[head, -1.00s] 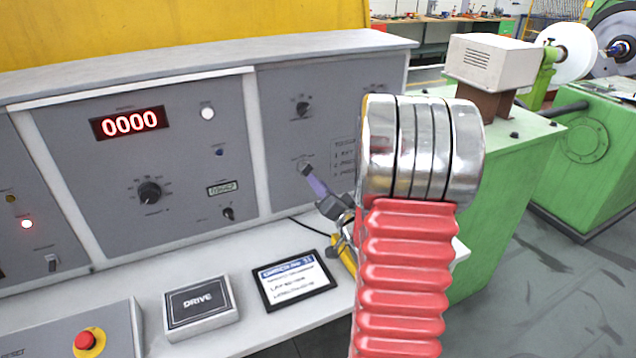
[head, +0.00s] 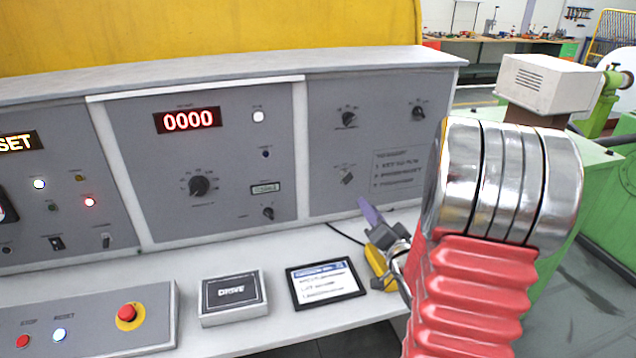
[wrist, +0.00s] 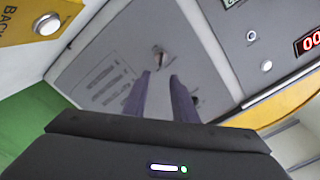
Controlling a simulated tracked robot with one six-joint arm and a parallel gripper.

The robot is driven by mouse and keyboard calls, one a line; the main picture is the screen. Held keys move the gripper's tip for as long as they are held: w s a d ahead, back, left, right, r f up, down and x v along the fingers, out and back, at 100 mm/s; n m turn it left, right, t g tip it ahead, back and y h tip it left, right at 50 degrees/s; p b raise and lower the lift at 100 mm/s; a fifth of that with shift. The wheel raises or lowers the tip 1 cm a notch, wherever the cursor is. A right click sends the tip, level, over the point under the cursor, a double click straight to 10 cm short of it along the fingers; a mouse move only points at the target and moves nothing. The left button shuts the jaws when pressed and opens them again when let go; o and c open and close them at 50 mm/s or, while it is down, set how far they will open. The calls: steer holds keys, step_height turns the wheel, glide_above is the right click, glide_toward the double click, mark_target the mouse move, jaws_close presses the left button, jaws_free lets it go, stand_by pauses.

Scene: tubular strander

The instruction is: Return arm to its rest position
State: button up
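My gripper (head: 364,202) is just in front of the right section of the grey control panel (head: 325,130), low and close to the desk. In the wrist view its two purple-grey fingers (wrist: 160,78) stand apart with nothing between them. A small selector switch (head: 347,177) on the panel is up and left of the fingertips, with a visible gap. It also shows beyond the fingertips in the wrist view (wrist: 160,58). My red ribbed arm sleeve with metal rings fills the right of the head view and hides part of the gripper's wrist.
The desk (head: 270,335) carries a DRIVE box (head: 233,297), a framed card (head: 323,283) and a button console (head: 90,320) with a red emergency button (head: 127,312). A green machine (head: 610,190) with a white box (head: 548,82) stands at right.

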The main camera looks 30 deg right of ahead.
steer(key=a+r+n+g, duration=0.4)
steer(key=a+n+g, duration=0.15)
steer(key=a, duration=0.75)
steer(key=s+a+r+n+g+y, duration=0.1)
steer(key=s+a+n+g+y, duration=0.3)
steer(key=s+a, duration=1.5)
steer(key=s+n+g, duration=0.1)
steer(key=n+g, duration=0.1)
steer(key=shift+a+r+n+y, duration=0.15)
steer(key=shift+r+n+y, duration=0.05)
steer(key=shift+n+y, duration=0.15)
steer(key=shift+w, duration=0.1)
